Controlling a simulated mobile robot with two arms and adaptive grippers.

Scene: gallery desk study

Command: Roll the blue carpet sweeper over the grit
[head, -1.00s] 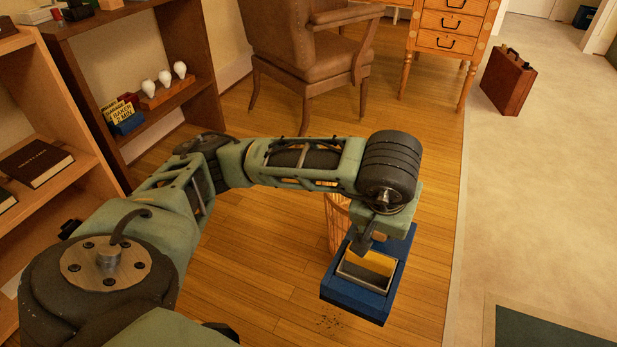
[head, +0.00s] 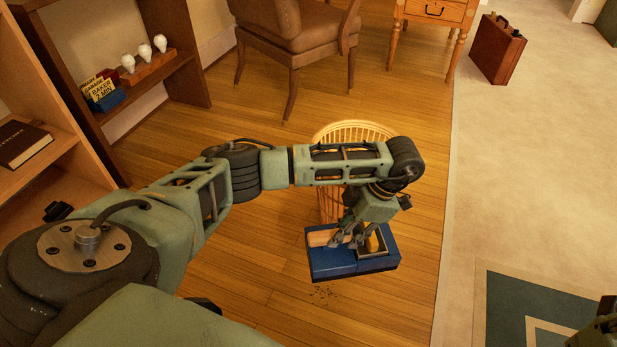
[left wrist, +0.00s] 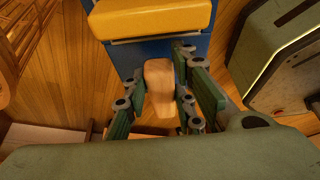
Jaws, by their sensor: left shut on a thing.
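The sweeper's blue body (left wrist: 124,55) is there too. The grit (head: 322,292) is a small patch of dark specks on the wood floor, just in front of the sweeper's near edge. I cannot tell whether the sweeper touches the floor. My right gripper is not clearly seen.
A brown chair (head: 300,45), a desk (head: 430,12) and a red-brown case (head: 497,50) are farther back. Shelves (head: 65,130) are at left.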

